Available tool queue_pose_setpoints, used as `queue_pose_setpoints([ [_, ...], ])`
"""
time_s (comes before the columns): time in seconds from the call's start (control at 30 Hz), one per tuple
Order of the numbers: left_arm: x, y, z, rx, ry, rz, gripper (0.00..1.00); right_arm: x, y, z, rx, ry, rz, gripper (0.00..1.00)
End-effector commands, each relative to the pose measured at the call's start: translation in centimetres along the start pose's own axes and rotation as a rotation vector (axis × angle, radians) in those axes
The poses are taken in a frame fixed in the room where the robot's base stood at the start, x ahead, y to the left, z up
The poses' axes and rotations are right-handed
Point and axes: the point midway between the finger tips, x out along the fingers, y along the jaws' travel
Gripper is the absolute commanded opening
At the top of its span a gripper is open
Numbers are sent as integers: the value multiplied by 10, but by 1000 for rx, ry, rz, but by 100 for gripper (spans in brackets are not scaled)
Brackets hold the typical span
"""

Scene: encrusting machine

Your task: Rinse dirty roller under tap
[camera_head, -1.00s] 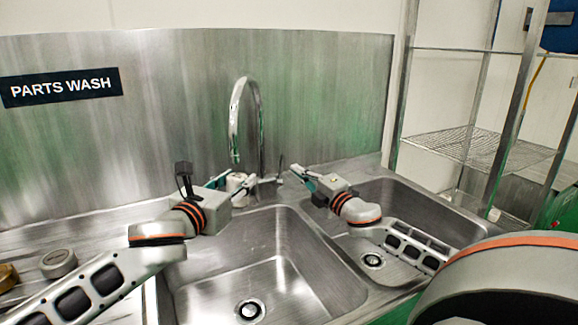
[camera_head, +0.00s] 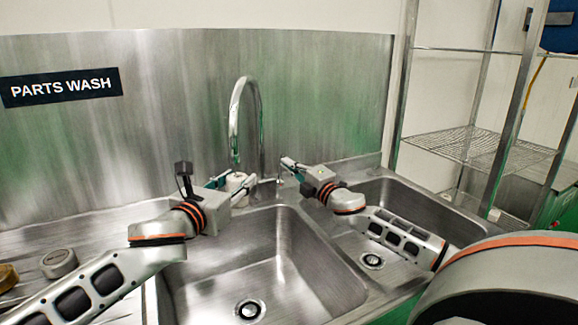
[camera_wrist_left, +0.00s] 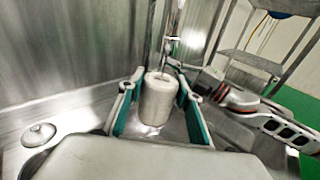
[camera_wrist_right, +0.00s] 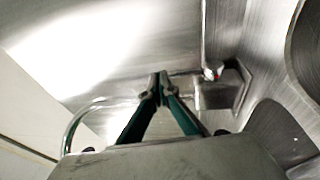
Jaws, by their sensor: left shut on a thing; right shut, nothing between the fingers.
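A pale, whitish roller (camera_head: 237,180) is held upright between the fingers of my left gripper (camera_head: 235,184), just below the spout of the curved metal tap (camera_head: 234,130). The left wrist view shows the roller (camera_wrist_left: 159,98) between the green-padded fingers, with the tap (camera_wrist_left: 172,38) behind it. I cannot tell whether water runs or whether dirt is on the roller. My right gripper (camera_head: 284,161) is shut and empty, its tips close to a small upright lever (camera_head: 279,177) right of the tap; contact is unclear. The right wrist view shows its fingertips (camera_wrist_right: 160,76) together.
The left sink basin (camera_head: 255,270) is empty below the grippers. A second basin (camera_head: 410,200) lies to the right. A round grey metal part (camera_head: 58,263) rests on the left drainboard. A steel splashback (camera_head: 170,110) stands behind, and a wire rack (camera_head: 480,145) at right.

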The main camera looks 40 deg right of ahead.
Motion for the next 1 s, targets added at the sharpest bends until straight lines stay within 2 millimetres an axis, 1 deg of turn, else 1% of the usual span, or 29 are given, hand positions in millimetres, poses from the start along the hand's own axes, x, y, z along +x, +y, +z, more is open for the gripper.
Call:
queue_pose_setpoints([
  [0.1,0,0,1,0,-1,0,9,10,3,1,1,-1,3,0],
  [0.23,0,0,1,0,-1,0,9,18,4,2,2,0,2,0],
  [0.63,0,0,1,1,-1,0,9,20,9,5,-2,-4,8,0],
  [0.83,0,0,2,1,-1,0,9,12,10,5,-3,-4,9,0],
  [1.0,0,0,1,1,-1,0,9,-8,8,3,-1,-1,1,0],
])
